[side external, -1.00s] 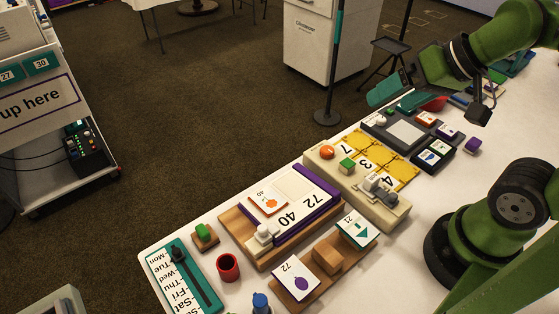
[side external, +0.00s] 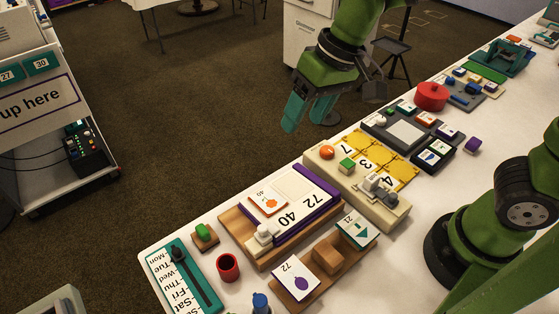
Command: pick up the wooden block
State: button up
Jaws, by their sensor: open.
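A plain brown wooden block (side external: 328,257) sits on a wooden tray (side external: 308,272), between a card with a purple shape and 72 (side external: 296,278) and a card with a green triangle and 21 (side external: 357,229). My gripper (side external: 306,112) is up in the air toward the back, over the far edge of the table. Its teal fingers point down and are apart, with nothing seen between them. It is well away from the block.
A purple-railed board with number cards (side external: 322,200) lies behind the block. A cream box with yellow tiles (side external: 398,212) stands to its right. A dark red cup (side external: 228,267) and a blue peg piece (side external: 261,303) stand to the left. A red round container (side external: 432,96) is farther back.

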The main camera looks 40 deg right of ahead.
jog(key=w+a+f+n+g, duration=0.1)
jog(key=w+a+f+g, duration=0.15)
jog(key=a, duration=0.55)
jog(key=m+h, duration=0.1)
jog(key=h, duration=0.2)
send_near(201, 230)
jog(key=f, duration=0.5)
jog(key=shift+d+f, duration=0.35)
jog(key=shift+f, duration=0.05)
jog(key=shift+a+f, duration=0.15)
jog(key=shift+f, duration=2.5)
jog(key=c, duration=0.9)
jog(key=shift+r, duration=0.1)
notch_tip(201, 230, up, 10)
jog(key=shift+f, duration=0.1)
